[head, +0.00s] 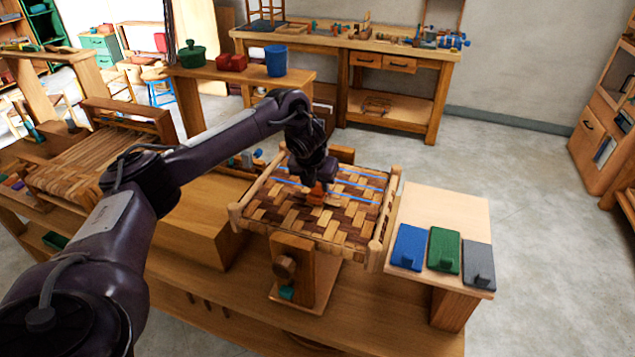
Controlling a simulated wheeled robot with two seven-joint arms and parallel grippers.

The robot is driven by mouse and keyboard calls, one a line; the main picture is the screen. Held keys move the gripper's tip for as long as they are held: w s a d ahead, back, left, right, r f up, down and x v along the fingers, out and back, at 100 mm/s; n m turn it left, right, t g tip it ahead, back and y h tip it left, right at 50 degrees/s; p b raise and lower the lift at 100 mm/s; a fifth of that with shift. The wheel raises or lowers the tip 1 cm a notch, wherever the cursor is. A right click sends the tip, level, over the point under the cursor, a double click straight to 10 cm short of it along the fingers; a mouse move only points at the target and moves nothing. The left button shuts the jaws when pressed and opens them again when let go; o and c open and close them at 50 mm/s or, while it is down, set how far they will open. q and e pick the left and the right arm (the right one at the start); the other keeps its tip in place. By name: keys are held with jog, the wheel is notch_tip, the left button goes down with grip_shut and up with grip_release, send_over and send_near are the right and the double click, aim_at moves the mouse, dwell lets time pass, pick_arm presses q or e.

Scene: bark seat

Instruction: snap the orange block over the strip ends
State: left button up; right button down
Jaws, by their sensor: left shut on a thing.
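The woven bark seat (300,213) lies in its wooden frame on the workbench. Light and dark strips cross in it, and blue lines (357,186) run across its far part. My left gripper (318,186) points down over the middle of the seat, shut on a small orange block (316,198). The block is at or just above the weave; I cannot tell if it touches. The gripper hides part of the weave behind it, and the strip ends under the block cannot be made out. My right gripper is not in view.
A wooden clamp stand (292,262) holds the frame's near side. A side board (440,205) at right carries blue (409,246), green (444,250) and grey (478,263) blocks. Another woven seat (75,165) lies at left. A shelf behind holds a blue cup (276,60).

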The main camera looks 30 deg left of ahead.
aim_at(318, 183)
pick_arm(q)
jog(key=shift+s+f, duration=0.1)
jog(key=shift+f, duration=0.15)
dwell(0.8)
jog(key=o, duration=1.5)
jog(key=shift+r, duration=0.1)
jog(key=shift+r+p, duration=2.85)
jog(key=shift+r, duration=0.6)
